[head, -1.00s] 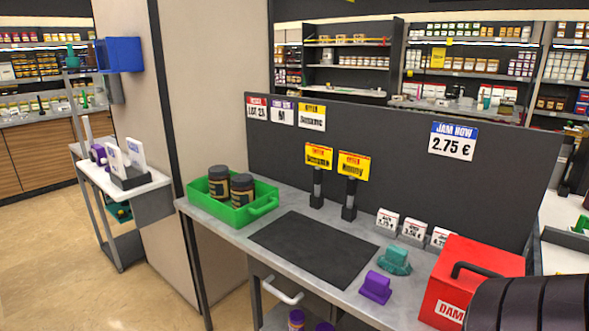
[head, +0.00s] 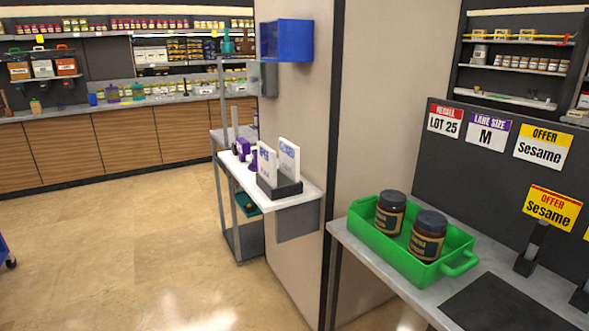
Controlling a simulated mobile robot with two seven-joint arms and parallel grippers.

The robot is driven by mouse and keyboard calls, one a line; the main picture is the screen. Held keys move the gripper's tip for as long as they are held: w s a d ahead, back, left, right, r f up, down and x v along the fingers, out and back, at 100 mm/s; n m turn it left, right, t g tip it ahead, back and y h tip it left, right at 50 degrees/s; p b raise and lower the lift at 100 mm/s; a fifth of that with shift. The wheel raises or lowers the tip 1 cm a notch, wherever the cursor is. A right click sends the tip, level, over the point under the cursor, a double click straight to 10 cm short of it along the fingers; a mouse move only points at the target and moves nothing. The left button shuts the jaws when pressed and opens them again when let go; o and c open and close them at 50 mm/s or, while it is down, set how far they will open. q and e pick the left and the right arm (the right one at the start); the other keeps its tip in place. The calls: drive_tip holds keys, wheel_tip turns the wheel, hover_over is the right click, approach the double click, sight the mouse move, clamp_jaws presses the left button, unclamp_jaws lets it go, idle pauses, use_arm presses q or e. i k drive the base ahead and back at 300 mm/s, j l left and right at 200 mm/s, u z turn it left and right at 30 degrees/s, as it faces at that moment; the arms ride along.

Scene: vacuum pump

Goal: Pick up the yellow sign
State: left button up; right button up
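A yellow sign (head: 552,207) reading "OFFER Sesame" stands at the right of the head view, held above a black stand (head: 532,250) on the grey counter. The edge of a second yellow sign (head: 586,236) shows at the right border, above another black stand (head: 581,295) that is partly cut off. A white card with a yellow "OFFER" header (head: 542,147) is on the dark panel behind. Neither of my grippers is in view.
A green crate (head: 400,258) with two dark jars (head: 409,225) sits on the counter, left of a black mat (head: 510,304). A beige wall (head: 290,170) with a blue bin (head: 286,40) stands left of the counter. A small white side table (head: 310,192) holds cards. The floor at left is open.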

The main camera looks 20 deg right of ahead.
sight(561, 212)
drive_tip(key=i+j+z, duration=0.15)
drive_tip(key=i+z, duration=0.25)
drive_tip(key=i+j+z, duration=0.25)
drive_tip(key=z, duration=0.15)
drive_tip(key=i+j+z, duration=0.25)
drive_tip(key=j+z, duration=0.15)
drive_tip(key=i+j+z, duration=0.2)
drive_tip(key=j+z, duration=0.15)
